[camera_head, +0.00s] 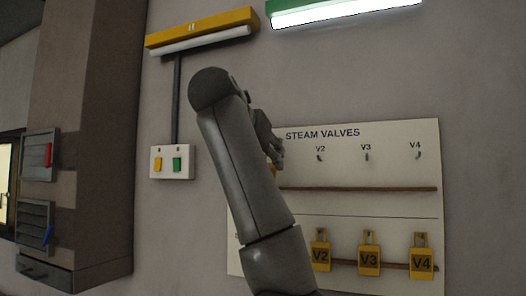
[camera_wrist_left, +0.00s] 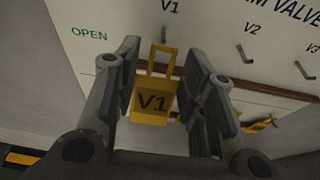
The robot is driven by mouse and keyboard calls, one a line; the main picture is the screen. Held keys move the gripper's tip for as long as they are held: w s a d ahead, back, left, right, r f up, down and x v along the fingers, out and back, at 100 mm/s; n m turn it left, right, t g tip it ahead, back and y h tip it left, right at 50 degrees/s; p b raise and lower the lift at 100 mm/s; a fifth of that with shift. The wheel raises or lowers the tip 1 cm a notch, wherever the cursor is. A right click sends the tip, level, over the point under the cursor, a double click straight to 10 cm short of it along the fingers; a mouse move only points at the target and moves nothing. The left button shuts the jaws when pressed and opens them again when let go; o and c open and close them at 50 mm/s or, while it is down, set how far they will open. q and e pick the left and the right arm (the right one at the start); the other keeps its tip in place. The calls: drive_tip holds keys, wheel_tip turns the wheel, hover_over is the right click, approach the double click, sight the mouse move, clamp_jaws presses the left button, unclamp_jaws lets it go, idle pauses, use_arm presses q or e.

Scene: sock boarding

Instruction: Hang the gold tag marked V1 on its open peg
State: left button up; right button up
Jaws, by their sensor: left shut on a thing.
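My left gripper (camera_head: 275,150) is in front of the STEAM VALVES board (camera_head: 380,210), and my arm hides the board's V1 column in the head view. In the left wrist view the gripper (camera_wrist_left: 166,72) is shut on the gold V1 tag (camera_wrist_left: 153,104), which sits upright between the fingers with its loop at the top. The V1 peg (camera_wrist_left: 164,34) is bare, under its label and just above the loop in that picture. The loop and peg look apart, but the depth between them is unclear. My right gripper is not in view.
The V2 peg (camera_head: 319,157), V3 peg (camera_head: 367,156) and V4 peg (camera_head: 418,155) are bare. The V2 tag (camera_head: 320,254), V3 tag (camera_head: 369,258) and V4 tag (camera_head: 422,262) hang in the lower row. A brown strip (camera_head: 370,189) runs below the upper pegs. A switch box (camera_head: 172,162) is on the left.

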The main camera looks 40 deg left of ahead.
use_arm(q)
drive_tip(key=shift+p+x, duration=0.7)
drive_tip(key=shift+x, duration=1.9)
drive_tip(key=shift+r, duration=0.2)
drive_tip(key=o, duration=0.8)
